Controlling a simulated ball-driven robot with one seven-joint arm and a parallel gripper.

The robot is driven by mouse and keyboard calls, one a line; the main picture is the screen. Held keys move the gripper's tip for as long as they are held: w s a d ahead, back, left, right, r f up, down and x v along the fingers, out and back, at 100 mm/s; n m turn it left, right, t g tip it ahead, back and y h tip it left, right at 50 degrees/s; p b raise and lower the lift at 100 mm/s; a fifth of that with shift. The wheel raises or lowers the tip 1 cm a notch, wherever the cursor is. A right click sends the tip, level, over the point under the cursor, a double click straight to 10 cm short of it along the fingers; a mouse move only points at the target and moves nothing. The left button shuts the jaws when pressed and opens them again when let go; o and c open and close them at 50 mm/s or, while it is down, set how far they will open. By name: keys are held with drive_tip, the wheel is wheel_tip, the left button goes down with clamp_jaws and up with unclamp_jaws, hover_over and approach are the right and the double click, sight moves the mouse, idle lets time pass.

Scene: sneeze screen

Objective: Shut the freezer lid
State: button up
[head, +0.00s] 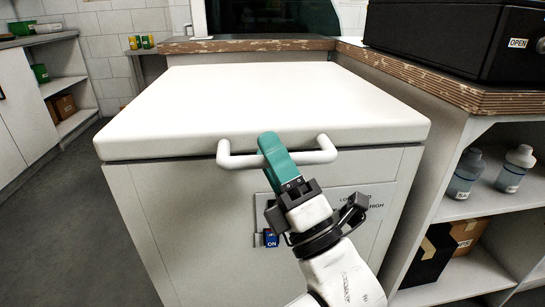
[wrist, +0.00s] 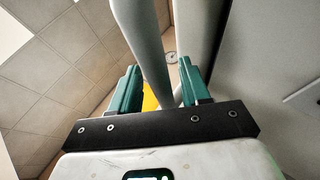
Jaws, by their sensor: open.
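The white freezer lid (head: 260,100) lies down flat over the chest freezer body (head: 160,215), with a thin dark seam along its edge. A white bar handle (head: 235,160) sticks out from the lid's front edge. My gripper (head: 271,148) is at the middle of the handle, its teal finger crossing in front of the bar and hiding part of it. In the wrist view my gripper (wrist: 158,75) is open, and a pale bar that looks like the handle (wrist: 145,40) runs between its two teal fingers. Whether they touch it I cannot tell.
A wood-edged counter (head: 440,85) with a black box (head: 450,35) labelled OPEN stands right of the freezer, bottles (head: 465,175) on its shelf. A control panel with a blue ON switch (head: 270,238) is on the freezer front. Grey floor (head: 85,225) is clear at left.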

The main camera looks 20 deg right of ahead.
drive_tip(key=b+v, duration=0.3)
drive_tip(key=v, duration=0.7)
drive_tip(key=shift+s+f, duration=0.2)
drive_tip(key=shift+s, duration=0.15)
idle(0.4)
